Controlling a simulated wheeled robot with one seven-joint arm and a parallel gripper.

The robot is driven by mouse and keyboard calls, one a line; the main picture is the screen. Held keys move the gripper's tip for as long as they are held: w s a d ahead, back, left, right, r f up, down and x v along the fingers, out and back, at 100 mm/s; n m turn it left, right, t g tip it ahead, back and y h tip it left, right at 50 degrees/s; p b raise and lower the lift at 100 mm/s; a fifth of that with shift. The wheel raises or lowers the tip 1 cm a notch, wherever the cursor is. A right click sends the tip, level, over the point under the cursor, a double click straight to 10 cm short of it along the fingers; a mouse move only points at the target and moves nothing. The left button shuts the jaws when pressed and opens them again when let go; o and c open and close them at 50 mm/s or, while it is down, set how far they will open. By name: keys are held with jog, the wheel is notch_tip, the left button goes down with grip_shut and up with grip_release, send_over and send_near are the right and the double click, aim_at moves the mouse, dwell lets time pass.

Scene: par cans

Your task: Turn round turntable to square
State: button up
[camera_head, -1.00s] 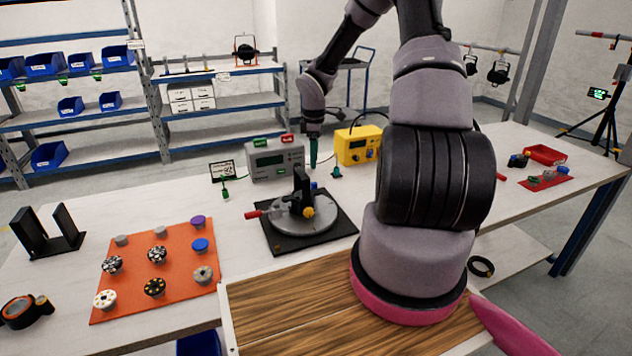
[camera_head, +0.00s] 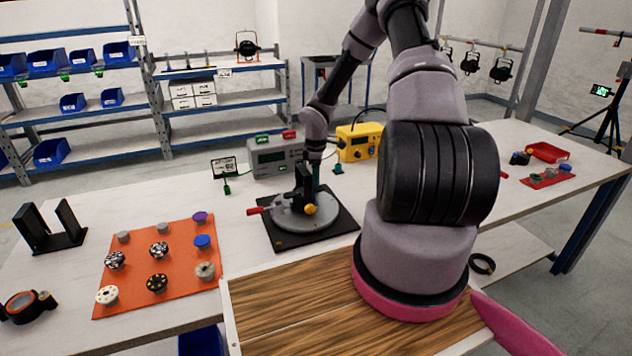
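The round turntable (camera_head: 292,222) is a grey disc on a black square base plate (camera_head: 338,228) in the middle of the bench. A red handle (camera_head: 257,210) sticks out at its left, and a yellow knob (camera_head: 310,209) sits at its front right. A black upright block (camera_head: 301,180) stands on the disc. My gripper (camera_head: 317,180) points down at the back right of the disc, close to the black block. Its fingers are small and dark, partly behind the block, so I cannot tell whether they are open or touching anything.
A grey meter box (camera_head: 275,157) and a yellow box (camera_head: 355,143) stand behind the turntable. An orange mat (camera_head: 135,249) with several round parts lies at left, near a black bracket (camera_head: 50,228). A red mat (camera_head: 548,178) lies at far right. Bench between turntable and orange mat is clear.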

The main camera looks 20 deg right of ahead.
grip_shut()
dwell(1.3)
